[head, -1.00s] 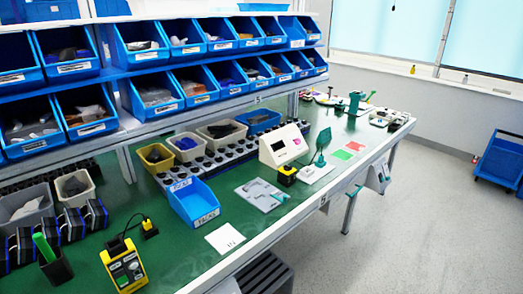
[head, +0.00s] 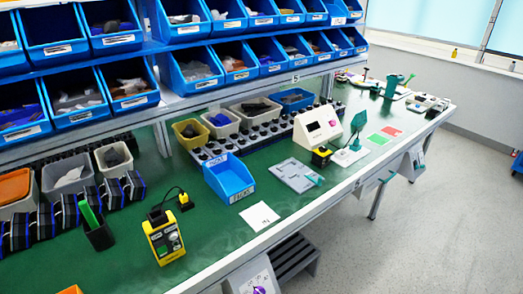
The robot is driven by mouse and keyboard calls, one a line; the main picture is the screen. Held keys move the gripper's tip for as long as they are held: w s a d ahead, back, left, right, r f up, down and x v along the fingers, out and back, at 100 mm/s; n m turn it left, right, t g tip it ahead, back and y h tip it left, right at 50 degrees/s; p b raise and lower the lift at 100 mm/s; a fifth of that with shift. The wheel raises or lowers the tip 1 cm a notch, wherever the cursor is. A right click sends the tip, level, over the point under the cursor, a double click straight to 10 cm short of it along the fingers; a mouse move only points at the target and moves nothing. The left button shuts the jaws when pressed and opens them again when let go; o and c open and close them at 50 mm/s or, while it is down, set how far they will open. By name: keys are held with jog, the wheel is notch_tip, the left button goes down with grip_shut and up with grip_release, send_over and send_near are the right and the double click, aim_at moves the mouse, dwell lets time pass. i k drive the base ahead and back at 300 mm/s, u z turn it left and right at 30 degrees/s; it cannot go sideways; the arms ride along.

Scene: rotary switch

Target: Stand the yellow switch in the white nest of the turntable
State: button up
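A small yellow and black block (head: 321,157) stands on the green bench in front of a white box-shaped device (head: 317,127); it may be the yellow switch, but it is too small to be sure. A white plate with a teal upright part (head: 350,155) is right of the small block. I cannot tell which thing is the turntable or its white nest. My gripper is not in view.
A blue open bin (head: 230,180) and a white card (head: 260,216) lie on the green bench (head: 215,235). A grey fixture plate (head: 297,175) is to the right. Blue bins fill the shelves behind. A white panel with a purple knob (head: 259,290) shows below the front edge.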

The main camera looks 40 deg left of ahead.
aim_at(357, 78)
jog(key=u, duration=0.85)
jog(key=i, duration=0.35)
